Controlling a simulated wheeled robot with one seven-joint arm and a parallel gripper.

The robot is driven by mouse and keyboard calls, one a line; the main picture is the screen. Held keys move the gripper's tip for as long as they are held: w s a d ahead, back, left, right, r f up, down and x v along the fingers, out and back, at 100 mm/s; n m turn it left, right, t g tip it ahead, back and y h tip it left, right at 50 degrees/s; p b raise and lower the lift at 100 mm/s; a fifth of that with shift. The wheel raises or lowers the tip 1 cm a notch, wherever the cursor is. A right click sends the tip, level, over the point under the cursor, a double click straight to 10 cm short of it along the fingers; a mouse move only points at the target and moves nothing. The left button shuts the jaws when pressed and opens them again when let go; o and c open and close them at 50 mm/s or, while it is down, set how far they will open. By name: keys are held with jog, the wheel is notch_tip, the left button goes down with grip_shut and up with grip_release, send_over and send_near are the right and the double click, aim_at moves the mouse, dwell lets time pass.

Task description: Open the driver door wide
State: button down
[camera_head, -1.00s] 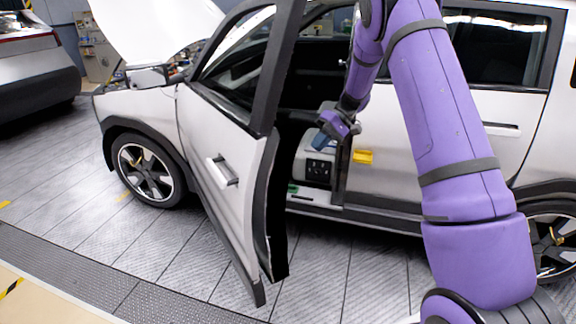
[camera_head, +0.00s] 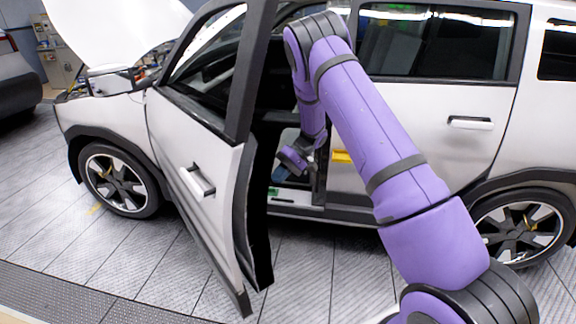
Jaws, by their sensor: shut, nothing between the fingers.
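The driver door (camera_head: 197,170) of the white car stands partly open at an angle, swung out toward me. Its handle (camera_head: 196,181) is on the outer face, left of my gripper. My gripper (camera_head: 290,163) is in the door opening, at the inner side of the door and beside its rear edge. It looks apart from the door, though the exact gap is hard to judge. It is shut and holds nothing. The inner face of the door is mostly hidden from this view.
The rear door (camera_head: 440,147) is shut, with a yellow piece (camera_head: 341,157) near its front edge. The hood (camera_head: 125,25) is raised. The floor (camera_head: 85,245) in front of the driver door is clear. Another car (camera_head: 18,80) stands at the far left.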

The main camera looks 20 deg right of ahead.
aim_at(259, 188)
jog(key=shift+s+a+r, duration=0.1)
jog(key=shift+s+a, duration=0.05)
jog(key=shift+a, duration=0.6)
jog(key=shift+s+a+r, duration=0.1)
jog(key=shift+s+a, duration=0.1)
jog(key=shift+a, duration=0.6)
jog(key=shift+s+a, duration=0.15)
jog(key=shift+a, duration=0.6)
jog(key=shift+a, duration=0.25)
jog(key=s+a+m+t, duration=0.1)
jog(key=s+a+m, duration=0.1)
jog(key=a, duration=2.1)
jog(key=s+a+m+t, duration=0.2)
jog(key=s+a, duration=0.2)
jog(key=a, duration=1.9)
jog(key=shift+s+t, duration=0.15)
jog(key=shift+t, duration=0.15)
